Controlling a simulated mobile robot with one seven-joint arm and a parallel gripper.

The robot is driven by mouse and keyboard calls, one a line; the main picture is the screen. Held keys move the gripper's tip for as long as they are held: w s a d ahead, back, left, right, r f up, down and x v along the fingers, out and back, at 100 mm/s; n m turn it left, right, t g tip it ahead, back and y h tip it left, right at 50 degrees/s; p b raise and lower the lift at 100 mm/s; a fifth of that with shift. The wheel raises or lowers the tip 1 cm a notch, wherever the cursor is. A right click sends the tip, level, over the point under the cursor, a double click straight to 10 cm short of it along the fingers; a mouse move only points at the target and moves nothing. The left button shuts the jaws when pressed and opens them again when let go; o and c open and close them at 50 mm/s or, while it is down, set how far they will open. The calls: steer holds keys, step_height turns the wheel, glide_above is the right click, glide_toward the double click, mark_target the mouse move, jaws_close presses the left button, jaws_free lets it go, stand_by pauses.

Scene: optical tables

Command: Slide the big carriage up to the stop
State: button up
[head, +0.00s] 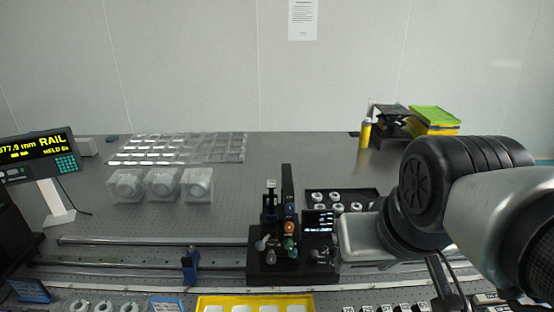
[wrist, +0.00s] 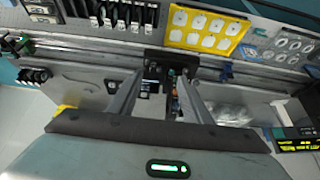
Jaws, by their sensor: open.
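The big carriage (head: 290,268) is a black block on the rail (head: 130,264), right of centre in the head view, with knobs and a small lit screen on it. The blue stop (head: 190,265) stands on the rail to its left, with a clear gap between them. In the wrist view the dark carriage (wrist: 172,60) shows beyond and between the fingertips, and a blue piece that looks like the stop (wrist: 226,72) is to the right. My gripper (wrist: 164,80) is open, its two fingers apart. I cannot tell whether they touch the carriage. The fingers are not clear in the head view.
A readout (head: 40,150) at the left shows RAIL and a millimetre figure, partly cut off. Clear boxes (head: 163,184) stand behind the rail. A yellow tray (head: 205,300) lies in front. A dark tray of white parts (head: 340,194) sits behind the carriage. The rail between carriage and stop is bare.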

steer(key=w+g+b, duration=0.2)
steer(key=w, duration=0.8)
steer(key=n+g+h+b, duration=0.2)
steer(key=g, duration=0.1)
glide_above(334, 249)
steer(key=a, duration=0.3)
step_height(334, 249, down, 14)
steer(key=d+f, duration=0.1)
steer(key=f, duration=0.4)
steer(key=d+f, duration=0.1)
steer(key=f, duration=0.5)
steer(key=d+f, duration=0.1)
steer(key=f, duration=0.5)
steer(key=shift+c, duration=0.4)
jaws_close()
